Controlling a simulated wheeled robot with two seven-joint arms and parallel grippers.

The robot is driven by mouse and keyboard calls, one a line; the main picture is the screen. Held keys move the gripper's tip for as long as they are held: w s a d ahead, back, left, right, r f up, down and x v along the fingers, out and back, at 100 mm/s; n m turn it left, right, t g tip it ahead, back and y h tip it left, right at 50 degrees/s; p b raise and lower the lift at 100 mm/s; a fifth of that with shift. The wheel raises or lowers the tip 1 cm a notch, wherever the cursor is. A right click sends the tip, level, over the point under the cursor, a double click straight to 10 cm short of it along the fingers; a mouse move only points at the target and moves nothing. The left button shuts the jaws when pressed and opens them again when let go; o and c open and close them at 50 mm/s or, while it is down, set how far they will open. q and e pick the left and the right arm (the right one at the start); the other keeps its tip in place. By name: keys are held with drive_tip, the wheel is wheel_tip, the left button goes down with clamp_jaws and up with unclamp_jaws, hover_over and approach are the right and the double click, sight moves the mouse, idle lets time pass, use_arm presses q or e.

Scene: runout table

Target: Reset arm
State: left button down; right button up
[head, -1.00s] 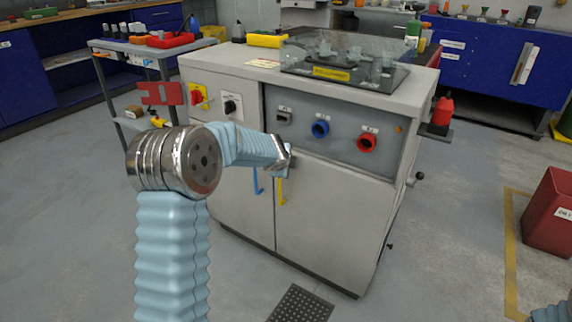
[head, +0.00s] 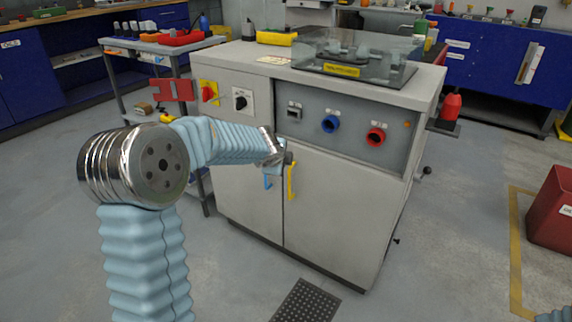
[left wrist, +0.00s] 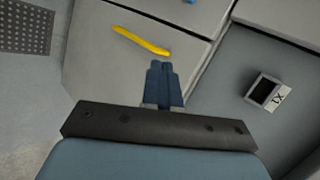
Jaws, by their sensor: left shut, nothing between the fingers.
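My right gripper is out of view; only a bit of light-blue sleeve shows at the bottom right corner of the head view.
The cabinet panel has a blue socket (head: 330,124) and a red socket (head: 376,137). A cart (head: 165,48) stands left of the cabinet. A red bin (head: 551,217) stands at the right. A perforated floor mat (head: 306,302) lies in front; the floor around is clear.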

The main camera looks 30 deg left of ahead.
use_arm(q)
drive_tip(key=a+v, duration=0.1)
drive_tip(key=v, duration=0.3)
drive_tip(key=s+d+f+n+g+h, duration=0.2)
drive_tip(key=s+d+f+n, duration=0.15)
drive_tip(key=d+f, duration=0.55)
drive_tip(key=s+d+f+n+g+h, duration=0.2)
drive_tip(key=s+d+f, duration=0.25)
drive_tip(key=f, duration=0.85)
drive_tip(key=s+d+f+n+g, duration=0.1)
drive_tip(key=s+d+f+n, duration=0.2)
drive_tip(key=s+f, duration=0.2)
drive_tip(key=s+d+f+n+g+h, duration=0.1)
drive_tip(key=s+d+f+n, duration=0.3)
drive_tip(key=s, duration=0.5)
drive_tip(key=s+d+f+n+g+h, duration=0.1)
drive_tip(key=s+d+f+n+g, duration=0.1)
drive_tip(key=s+f, duration=0.5)
drive_tip(key=shift+s+d+n, duration=0.4)
drive_tip(key=shift+d+n, duration=0.45)
drive_tip(key=shift+n, duration=0.3)
